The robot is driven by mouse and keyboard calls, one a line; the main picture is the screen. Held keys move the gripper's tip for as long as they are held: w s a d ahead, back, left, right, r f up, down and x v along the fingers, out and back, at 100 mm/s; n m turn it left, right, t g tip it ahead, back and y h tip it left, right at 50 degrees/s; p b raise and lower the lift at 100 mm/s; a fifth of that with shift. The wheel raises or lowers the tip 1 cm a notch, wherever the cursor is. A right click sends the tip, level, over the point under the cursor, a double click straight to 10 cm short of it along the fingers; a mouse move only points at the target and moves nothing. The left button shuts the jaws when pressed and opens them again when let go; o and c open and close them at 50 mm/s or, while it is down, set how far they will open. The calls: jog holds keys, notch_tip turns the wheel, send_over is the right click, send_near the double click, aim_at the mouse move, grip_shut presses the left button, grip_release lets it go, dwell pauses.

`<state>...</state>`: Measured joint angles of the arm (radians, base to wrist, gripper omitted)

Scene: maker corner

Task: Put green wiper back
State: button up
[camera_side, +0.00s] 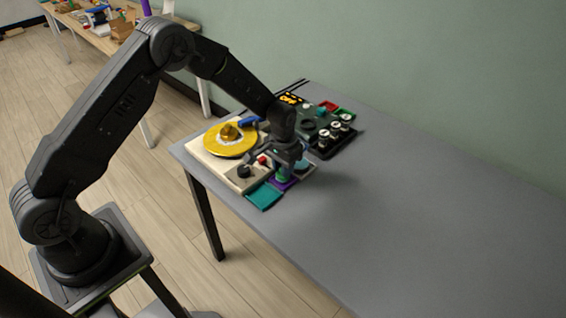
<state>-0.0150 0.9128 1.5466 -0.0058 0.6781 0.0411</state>
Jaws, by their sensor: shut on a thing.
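My gripper (285,162) points down over the near right corner of a cream-coloured unit (207,157). It is shut on a small green thing, which I take to be the green wiper (283,175). Only a small part of the wiper shows below the fingers. It is just above or in a purple holder (286,185); I cannot tell whether they touch. A teal tray or pad (264,196) lies beside the purple holder, at the table's near edge.
The grey table (400,210) is clear to the right. A yellow disc (230,140) with a gold knob sits on the cream unit. A black rack (334,140) with several white-topped bottles stands behind my gripper, near red and green bins (328,106). A cluttered wooden table (95,35) stands far back.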

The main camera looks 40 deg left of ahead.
jog(key=shift+f, duration=0.5)
dwell(0.5)
jog(key=o, duration=0.9)
jog(key=shift+r, duration=3.5)
jog(key=shift+r, duration=0.1)
jog(key=s+r+t, duration=0.1)
jog(key=s+r, duration=0.5)
jog(key=r, duration=0.4)
jog(key=s+r+t, duration=0.2)
jog(key=s+r, duration=0.3)
jog(key=r, duration=0.4)
jog(key=s+r+t, duration=0.1)
jog(key=s, duration=0.5)
jog(key=s+r, duration=0.2)
jog(key=s, duration=0.4)
jog(key=s+r+t, duration=0.1)
jog(key=s+r, duration=0.1)
jog(key=s, duration=0.4)
jog(key=shift+s+d+t, duration=0.15)
jog(key=shift+d+t, duration=0.15)
jog(key=shift+d, duration=0.05)
